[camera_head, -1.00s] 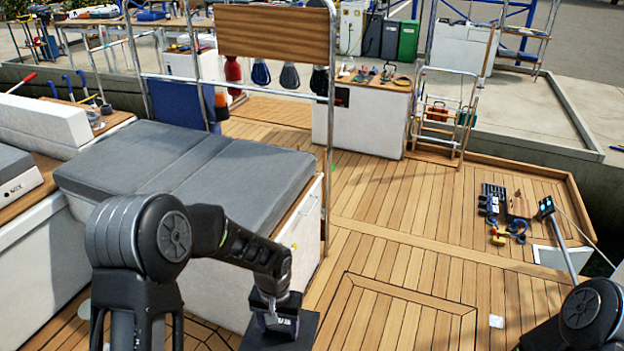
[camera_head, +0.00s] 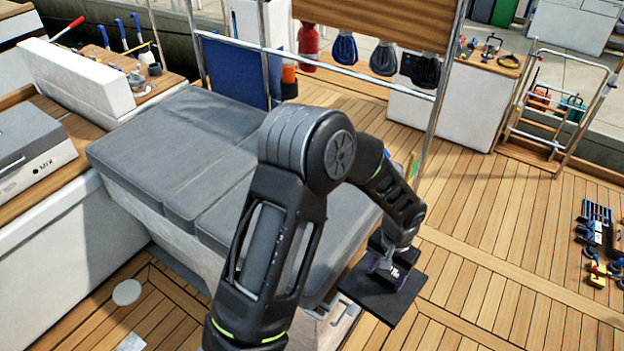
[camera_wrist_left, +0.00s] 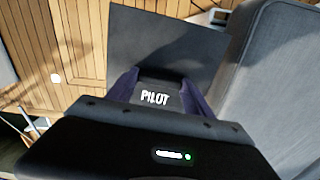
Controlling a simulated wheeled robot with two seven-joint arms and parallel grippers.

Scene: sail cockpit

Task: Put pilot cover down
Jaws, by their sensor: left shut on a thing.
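The pilot cover (camera_head: 409,304) is a flat dark square plate with a raised black block. It also shows in the left wrist view (camera_wrist_left: 165,45), where the block carries the white word PILOT. My left gripper (camera_head: 388,268) is shut on this block, with one finger on each side of it. It holds the cover in the air, beside the right front corner of the grey cushioned bench. In the left wrist view the cover's edge comes close to the grey cushion in the picture. What lies directly under the cover is hidden. My right gripper is not in view.
The grey cushions (camera_head: 178,180) lie on a white bench. Open teak deck (camera_head: 480,300) spreads to the right. A steel rail post (camera_head: 437,120) rises behind my left arm. Several small tools (camera_head: 597,235) lie on the deck at the far right.

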